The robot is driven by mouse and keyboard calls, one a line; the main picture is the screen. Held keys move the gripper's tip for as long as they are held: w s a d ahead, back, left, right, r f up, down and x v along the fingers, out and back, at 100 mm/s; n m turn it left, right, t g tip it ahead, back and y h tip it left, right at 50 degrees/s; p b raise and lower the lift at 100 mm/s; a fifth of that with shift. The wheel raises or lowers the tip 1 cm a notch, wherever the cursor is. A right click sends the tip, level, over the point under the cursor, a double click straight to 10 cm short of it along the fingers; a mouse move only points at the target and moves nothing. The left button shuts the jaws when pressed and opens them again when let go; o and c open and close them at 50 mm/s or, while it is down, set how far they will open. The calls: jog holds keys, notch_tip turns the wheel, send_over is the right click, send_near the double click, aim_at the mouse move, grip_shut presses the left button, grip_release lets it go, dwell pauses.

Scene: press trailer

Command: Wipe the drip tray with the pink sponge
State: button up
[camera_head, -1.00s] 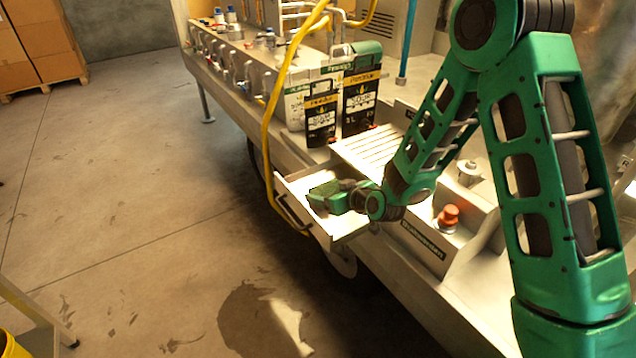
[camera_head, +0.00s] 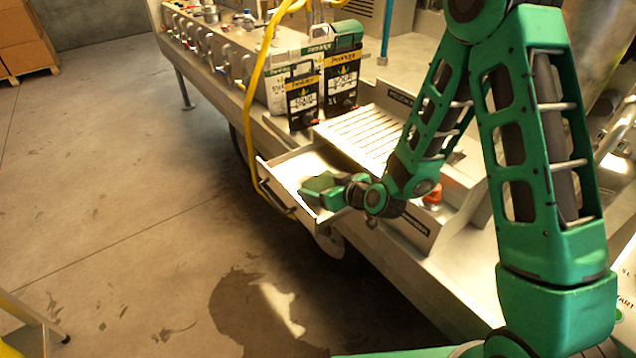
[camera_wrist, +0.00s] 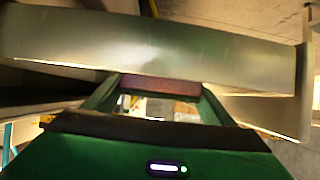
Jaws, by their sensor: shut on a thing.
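The drip tray (camera_head: 290,167) is a pale metal drawer, pulled out from under a slatted grate at the trailer's edge. My gripper (camera_head: 316,186) is low over or inside the tray, towards its right side; the head view does not show whether it touches the floor of the tray. The wrist view shows my gripper (camera_wrist: 160,92) with its two green fingers shut on the pink sponge (camera_wrist: 160,84), a dull reddish block. A broad metal wall of the tray (camera_wrist: 150,45) lies just beyond it. The sponge is hidden in the head view.
A yellow hose (camera_head: 250,110) hangs past the tray's left end. Black and white containers (camera_head: 304,98) stand behind the tray, beside the slatted grate (camera_head: 365,135). A red knob (camera_head: 433,192) is partly behind my arm.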

jog(key=shift+s+d+f, duration=0.1)
jog(key=shift+s+d, duration=0.5)
jog(key=shift+s, duration=0.25)
jog(key=shift+f, duration=0.15)
